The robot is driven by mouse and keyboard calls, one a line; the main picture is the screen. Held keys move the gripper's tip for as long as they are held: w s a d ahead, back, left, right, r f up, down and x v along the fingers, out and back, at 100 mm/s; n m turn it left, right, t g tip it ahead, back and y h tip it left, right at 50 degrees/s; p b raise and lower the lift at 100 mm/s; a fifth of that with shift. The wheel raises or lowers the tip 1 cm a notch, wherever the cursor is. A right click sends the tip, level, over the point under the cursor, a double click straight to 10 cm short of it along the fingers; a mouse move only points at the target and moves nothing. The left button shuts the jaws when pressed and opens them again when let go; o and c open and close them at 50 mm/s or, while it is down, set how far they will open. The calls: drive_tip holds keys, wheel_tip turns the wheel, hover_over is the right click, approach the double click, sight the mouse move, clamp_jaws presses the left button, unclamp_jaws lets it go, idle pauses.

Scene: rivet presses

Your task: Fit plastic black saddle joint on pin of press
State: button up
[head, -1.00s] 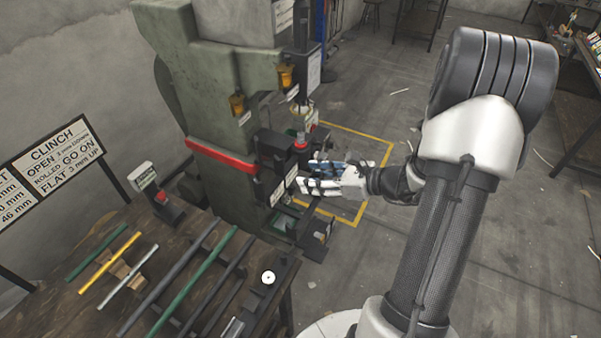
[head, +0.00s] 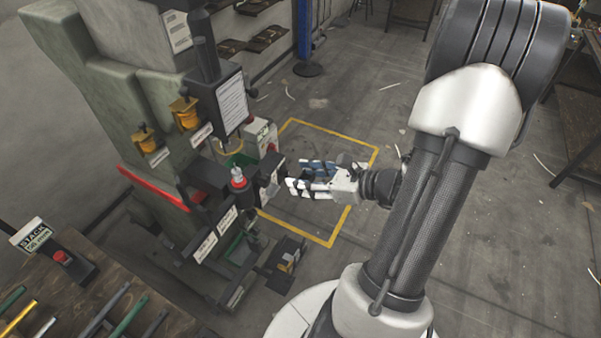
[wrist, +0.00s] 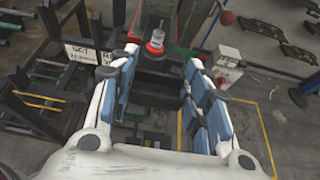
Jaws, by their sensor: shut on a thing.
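The green press (head: 110,70) stands at the left in the head view. Its upright pin (head: 238,177), silvery with a red ring, sits on a dark arm; it also shows at the top middle of the wrist view (wrist: 155,42). My gripper (head: 298,183) is to the right of the pin, apart from it, its white and blue fingers pointing towards the press. In the wrist view my gripper (wrist: 158,66) is shut on the black saddle joint, which I cannot clearly tell from the dark press parts behind it. The pin shows beyond the fingertips.
A black upper head with a white label (head: 232,104) hangs above the pin. A grey box with a red button (head: 265,138) stands behind my gripper. A bench with coloured bars (head: 140,325) is at the lower left. Yellow floor lines (head: 355,136) mark mostly clear floor.

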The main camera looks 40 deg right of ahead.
drive_tip(key=shift+a, duration=0.15)
drive_tip(key=shift+w+a+f+b, duration=0.5)
drive_tip(key=shift+w+a+b, duration=0.65)
drive_tip(key=shift+w, duration=2.3)
drive_tip(key=shift+w+a+f+b, duration=0.45)
drive_tip(key=shift+w+a+b, duration=0.65)
drive_tip(key=shift+w, duration=2.35)
drive_tip(key=shift+w+a+f+b, duration=0.65)
drive_tip(key=shift+w+a, duration=0.8)
drive_tip(key=shift+w, duration=2)
drive_tip(key=shift+r, duration=0.15)
drive_tip(key=shift+b, duration=0.6)
drive_tip(key=shift+f+b, duration=0.6)
drive_tip(key=shift+f, duration=0.4)
drive_tip(key=shift+f, duration=0.9)
